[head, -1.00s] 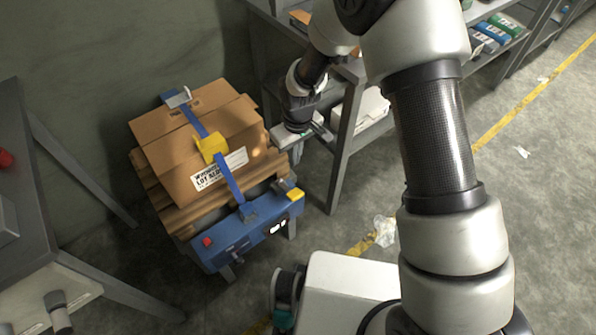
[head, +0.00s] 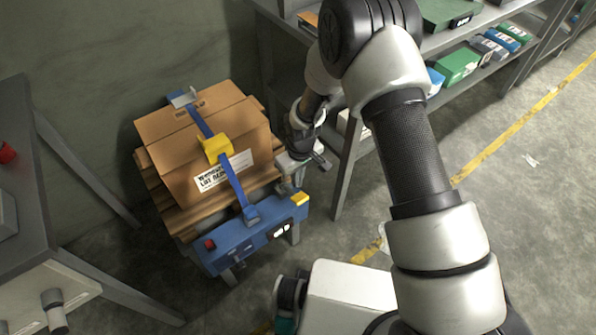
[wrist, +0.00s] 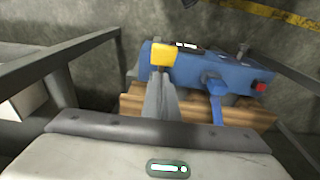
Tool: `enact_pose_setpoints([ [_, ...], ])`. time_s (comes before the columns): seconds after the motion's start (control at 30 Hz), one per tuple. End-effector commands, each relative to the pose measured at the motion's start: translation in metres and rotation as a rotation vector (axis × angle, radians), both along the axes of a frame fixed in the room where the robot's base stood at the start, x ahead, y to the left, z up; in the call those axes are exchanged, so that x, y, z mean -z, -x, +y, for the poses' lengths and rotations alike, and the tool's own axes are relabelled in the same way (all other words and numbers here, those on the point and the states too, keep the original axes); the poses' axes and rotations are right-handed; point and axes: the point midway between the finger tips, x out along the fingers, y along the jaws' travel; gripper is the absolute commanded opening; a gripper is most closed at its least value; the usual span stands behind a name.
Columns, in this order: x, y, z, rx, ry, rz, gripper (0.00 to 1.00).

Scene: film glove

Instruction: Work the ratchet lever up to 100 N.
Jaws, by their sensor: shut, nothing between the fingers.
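A blue tension unit (head: 245,241) sits at the front edge of a wooden pallet and also shows in the wrist view (wrist: 205,66). A yellow block (head: 299,198), perhaps the lever grip, is at its right end; in the wrist view it (wrist: 164,56) lies just beyond my fingertips. I cannot tell whether they touch it. A blue strap (head: 232,180) runs from the unit over a cardboard box (head: 180,165), through a yellow piece (head: 215,149). My gripper (head: 288,187) is shut and empty, fingers pointing down beside the block. The unit's readout (head: 281,230) is too small to read.
A grey shelf post (head: 345,175) stands close to the right of my gripper. A grey table (head: 45,210) is at the left. The unit has a red button (head: 210,245) at its left end. Floor in front of the unit is clear.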

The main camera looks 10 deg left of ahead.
Motion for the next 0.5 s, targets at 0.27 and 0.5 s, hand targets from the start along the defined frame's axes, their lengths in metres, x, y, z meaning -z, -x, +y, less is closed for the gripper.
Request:
enact_pose_setpoints([
  [0.27,0.033,0.01,-0.012,0.001,0.001,0.001,0.0],
  [0.5,0.037,0.011,-0.014,0.001,0.001,0.001,0.0],
])
